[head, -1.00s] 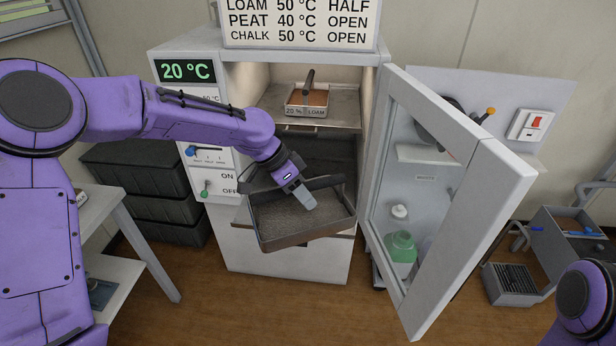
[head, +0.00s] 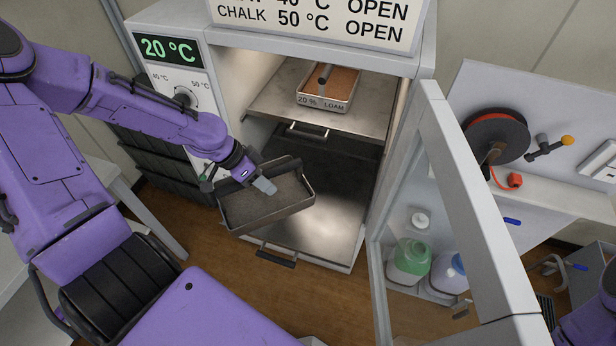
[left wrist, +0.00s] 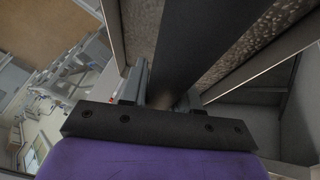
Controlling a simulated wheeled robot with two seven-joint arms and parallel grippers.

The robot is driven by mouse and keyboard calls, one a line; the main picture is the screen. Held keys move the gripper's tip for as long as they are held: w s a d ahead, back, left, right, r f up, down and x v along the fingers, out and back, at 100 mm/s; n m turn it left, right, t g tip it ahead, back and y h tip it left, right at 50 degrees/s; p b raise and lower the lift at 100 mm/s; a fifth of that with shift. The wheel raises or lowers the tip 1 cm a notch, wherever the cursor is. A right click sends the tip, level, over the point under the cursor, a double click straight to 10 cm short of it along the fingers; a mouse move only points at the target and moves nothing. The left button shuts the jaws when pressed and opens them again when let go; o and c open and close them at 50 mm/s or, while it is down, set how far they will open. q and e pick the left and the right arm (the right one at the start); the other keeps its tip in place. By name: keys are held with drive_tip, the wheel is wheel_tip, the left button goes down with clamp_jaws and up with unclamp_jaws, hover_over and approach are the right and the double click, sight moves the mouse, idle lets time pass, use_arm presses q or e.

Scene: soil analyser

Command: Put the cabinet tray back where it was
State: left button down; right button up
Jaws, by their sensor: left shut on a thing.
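The cabinet tray (head: 238,222) is a dark, shallow, rectangular tray with grey-brown grain inside and a bar handle across it. My left gripper (head: 264,186) is shut on that handle and holds the tray, slightly turned, at the front left of the cabinet opening. In the left wrist view the dark bar (left wrist: 200,40) runs between the fingers, with the grainy contents (left wrist: 260,45) beside it. The cabinet (head: 230,75) is open. Its lower shelf (head: 330,225) looks bare; the tray hides its left part. My right gripper is out of view.
The upper shelf (head: 275,103) holds a small tray labelled 20 % LOAM (head: 328,92). The glass door (head: 455,190) stands open on the right, with a green bottle (head: 408,262) behind it. Dark crates (head: 165,165) stand at the left.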

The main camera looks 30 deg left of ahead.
sight(295, 178)
use_arm(q)
drive_tip(key=w+f+b, duration=0.1)
drive_tip(key=b, duration=0.1)
drive_tip(key=w+d+f+b, duration=0.1)
drive_tip(key=f+b, duration=0.1)
drive_tip(key=shift+w+b, duration=0.35)
drive_tip(key=shift+b, duration=0.05)
drive_tip(key=w, duration=0.2)
drive_tip(key=w+d+f, duration=0.1)
drive_tip(key=w, duration=0.2)
drive_tip(key=shift+w+d+f, duration=0.2)
drive_tip(key=shift+w+f, duration=0.1)
drive_tip(key=shift+f, duration=0.05)
drive_tip(key=w+f, duration=0.1)
drive_tip(key=f, duration=0.1)
drive_tip(key=w+d+f, duration=0.1)
drive_tip(key=f, duration=0.2)
drive_tip(key=w+f, duration=0.2)
drive_tip(key=shift+w+d+f, duration=0.1)
drive_tip(key=shift+d+f, duration=0.05)
drive_tip(key=shift+f, duration=0.35)
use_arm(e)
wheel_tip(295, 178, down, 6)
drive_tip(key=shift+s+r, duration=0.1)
